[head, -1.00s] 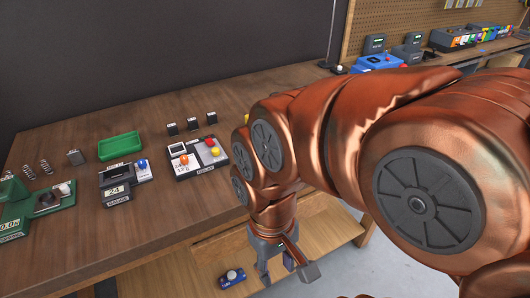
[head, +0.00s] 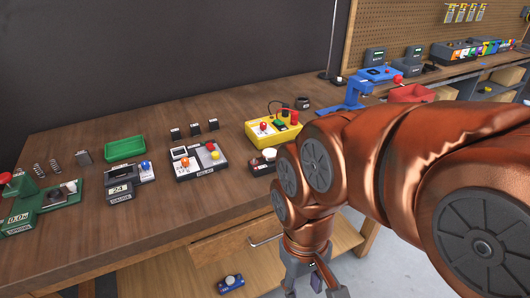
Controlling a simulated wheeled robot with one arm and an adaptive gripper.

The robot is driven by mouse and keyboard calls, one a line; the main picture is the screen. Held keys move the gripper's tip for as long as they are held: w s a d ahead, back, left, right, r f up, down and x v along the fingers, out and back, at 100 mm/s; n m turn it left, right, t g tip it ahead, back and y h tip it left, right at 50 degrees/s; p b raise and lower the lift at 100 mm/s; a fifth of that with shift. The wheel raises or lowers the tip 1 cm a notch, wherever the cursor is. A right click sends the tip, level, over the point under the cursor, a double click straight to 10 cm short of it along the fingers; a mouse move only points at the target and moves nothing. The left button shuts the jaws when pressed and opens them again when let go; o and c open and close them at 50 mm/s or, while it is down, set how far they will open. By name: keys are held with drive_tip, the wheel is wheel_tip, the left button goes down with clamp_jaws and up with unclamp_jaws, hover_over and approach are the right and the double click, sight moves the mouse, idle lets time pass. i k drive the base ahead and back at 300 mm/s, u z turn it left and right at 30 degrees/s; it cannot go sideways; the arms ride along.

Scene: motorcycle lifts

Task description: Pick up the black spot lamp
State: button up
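No object can be told for certain as the black spot lamp. A small dark rounded object (head: 303,103) stands on the workbench behind the yellow box and may be it; its detail is too small to tell. My gripper (head: 312,287) hangs at the bottom of the head view, in front of the bench edge and well away from that object. Its fingers are spread apart and nothing shows between them. The fingertips are partly cut off by the picture's lower edge.
The wooden workbench (head: 110,225) holds a yellow box (head: 262,130), a grey box with coloured knobs (head: 190,168), a green tray (head: 124,148) and several small black blocks. A blue press (head: 353,92) stands at the right. A blue object (head: 231,284) lies on the lower shelf.

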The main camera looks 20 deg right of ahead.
sight(264, 165)
drive_tip(key=i, duration=0.3)
drive_tip(key=u, duration=3)
drive_tip(key=k, duration=2.8)
drive_tip(key=z, duration=0.35)
